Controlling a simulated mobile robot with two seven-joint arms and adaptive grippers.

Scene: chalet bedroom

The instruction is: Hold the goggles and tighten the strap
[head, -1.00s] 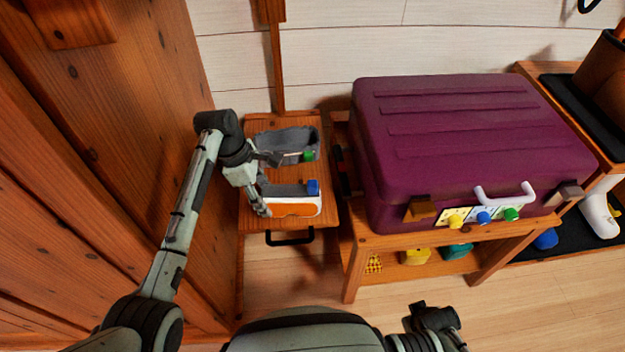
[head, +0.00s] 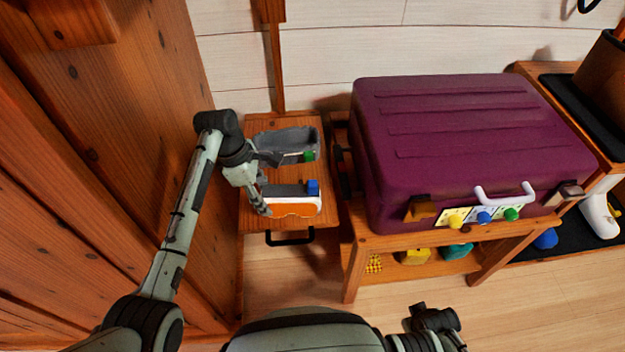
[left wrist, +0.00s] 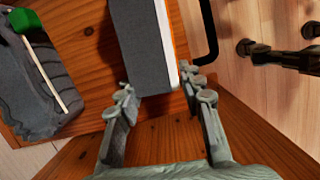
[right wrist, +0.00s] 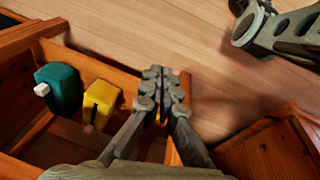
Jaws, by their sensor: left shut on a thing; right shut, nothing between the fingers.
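The goggles, with an orange lens and white frame (head: 292,208), lie on the small wooden stand. A grey band with a blue block (head: 313,187) runs along their back edge. Behind is a grey curved piece (head: 285,142) with a green block (head: 308,156); I cannot tell whether it joins the goggles. My left gripper (head: 262,207) is shut on the goggles at their left end. In the left wrist view the fingers (left wrist: 165,94) stand on either side of the goggles' grey and white end (left wrist: 146,45). My right gripper (right wrist: 163,85) is shut and empty, away from the goggles.
A purple suitcase (head: 460,130) stands on a wooden bench (head: 352,272) right of the stand. Teal (right wrist: 60,88) and yellow (right wrist: 98,104) objects are on its lower shelf. A black handle (head: 290,239) juts from the stand's front. A wooden wall is close on the left.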

